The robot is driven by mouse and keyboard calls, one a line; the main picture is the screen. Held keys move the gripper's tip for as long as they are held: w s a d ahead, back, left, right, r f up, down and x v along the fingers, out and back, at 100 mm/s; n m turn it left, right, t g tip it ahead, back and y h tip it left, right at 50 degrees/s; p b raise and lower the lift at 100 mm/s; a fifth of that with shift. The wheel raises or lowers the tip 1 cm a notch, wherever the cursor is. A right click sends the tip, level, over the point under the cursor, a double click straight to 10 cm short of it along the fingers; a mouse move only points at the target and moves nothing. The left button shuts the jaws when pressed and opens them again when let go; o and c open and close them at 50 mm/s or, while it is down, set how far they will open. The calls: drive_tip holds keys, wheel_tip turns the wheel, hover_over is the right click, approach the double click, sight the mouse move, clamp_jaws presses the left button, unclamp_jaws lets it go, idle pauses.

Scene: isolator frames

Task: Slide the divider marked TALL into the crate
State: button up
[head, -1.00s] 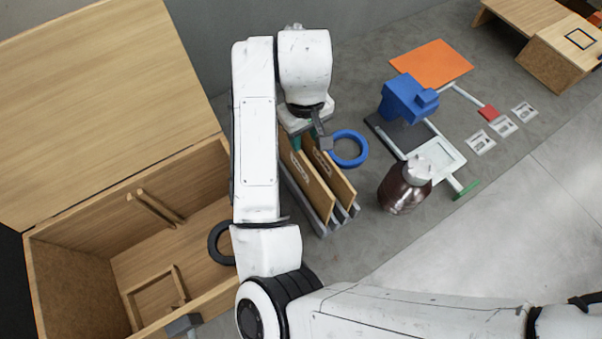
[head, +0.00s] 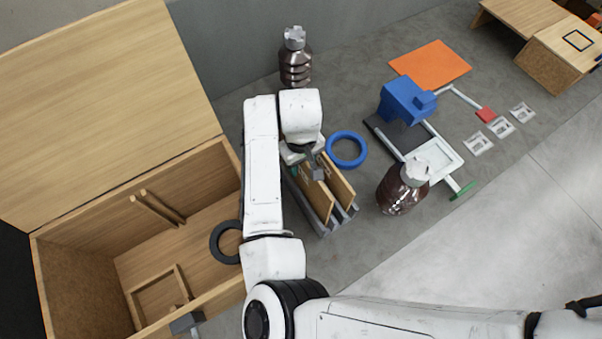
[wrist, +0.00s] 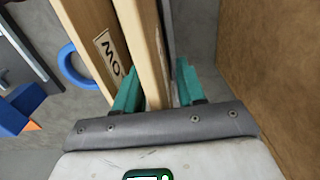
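Two thin wooden dividers stand upright in a grey rack (head: 325,227) right of the open wooden crate (head: 75,275) in the head view. My gripper (head: 315,172) is down at the far end of the left divider (head: 314,201). In the wrist view, my teal fingers (wrist: 158,88) stand on either side of this divider (wrist: 152,50), open, with a gap at the right finger. The label of the divider between my fingers is hidden. Rails (head: 158,207) show inside the crate.
A blue ring (head: 346,150) lies close right of the rack. A dark bottle (head: 295,68) stands behind my gripper, another (head: 402,189) to the right. A black ring (head: 222,243) is at the crate's right side. The crate lid (head: 100,100) stands open at the back.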

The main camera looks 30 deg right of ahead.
drive_tip(key=shift+f, duration=0.15)
clamp_jaws()
idle(1.4)
